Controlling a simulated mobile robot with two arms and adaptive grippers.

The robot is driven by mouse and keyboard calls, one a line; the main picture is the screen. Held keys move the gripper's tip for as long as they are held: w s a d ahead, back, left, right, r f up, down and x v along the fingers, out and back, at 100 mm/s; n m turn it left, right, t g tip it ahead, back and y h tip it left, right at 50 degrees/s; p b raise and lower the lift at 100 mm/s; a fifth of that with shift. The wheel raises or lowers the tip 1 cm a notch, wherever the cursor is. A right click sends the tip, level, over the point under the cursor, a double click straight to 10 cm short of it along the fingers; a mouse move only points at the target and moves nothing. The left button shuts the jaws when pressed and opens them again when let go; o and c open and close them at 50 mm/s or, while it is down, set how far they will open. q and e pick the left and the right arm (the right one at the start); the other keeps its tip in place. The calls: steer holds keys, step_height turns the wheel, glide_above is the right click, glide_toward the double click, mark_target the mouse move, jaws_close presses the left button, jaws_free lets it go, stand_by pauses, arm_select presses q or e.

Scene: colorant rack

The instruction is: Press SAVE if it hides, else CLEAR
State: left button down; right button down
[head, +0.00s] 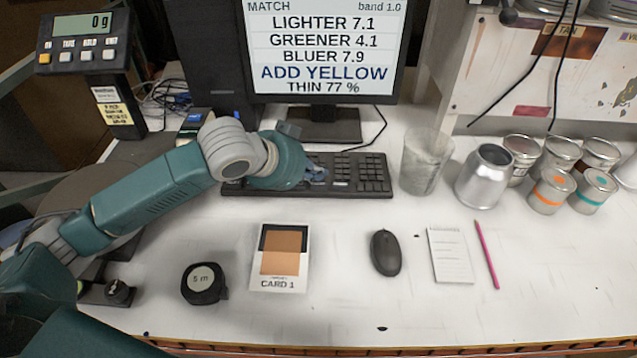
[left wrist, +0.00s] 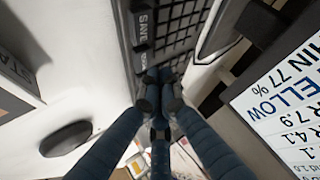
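The monitor (head: 325,45) reads MATCH, band 1.0, LIGHTER 7.1, GREENER 4.1, BLUER 7.9, ADD YELLOW, THIN 77 %. The black keyboard (head: 365,178) lies in front of it. My left gripper (head: 318,173) is over the keyboard's middle. In the left wrist view its fingertips (left wrist: 160,84) are together with nothing between them, at the keyboard (left wrist: 184,30). A SAVE key (left wrist: 143,28) is readable there. Another lettered key beside it is partly hidden by the fingers, and I cannot read it. I cannot tell whether the fingertips touch a key. My right gripper is not in view.
On the white bench lie CARD 1 (head: 280,258), a tape measure (head: 203,284), a mouse (head: 385,252), a notepad (head: 451,255) and a pink pencil (head: 486,254). A cloudy cup (head: 424,165), a metal can (head: 484,178) and several tins stand right. A scale display (head: 82,38) reads 0 g.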

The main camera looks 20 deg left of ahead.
arm_select(q)
steer(key=shift+f, duration=0.1)
stand_by(0.5)
steer(key=shift+f, duration=0.3)
steer(key=shift+f, duration=0.4)
stand_by(0.5)
steer(key=shift+r+p, duration=0.1)
steer(key=shift+p, duration=0.2)
steer(key=shift+r, duration=0.15)
steer(key=shift+r+p, duration=0.6)
steer(key=shift+p, duration=0.45)
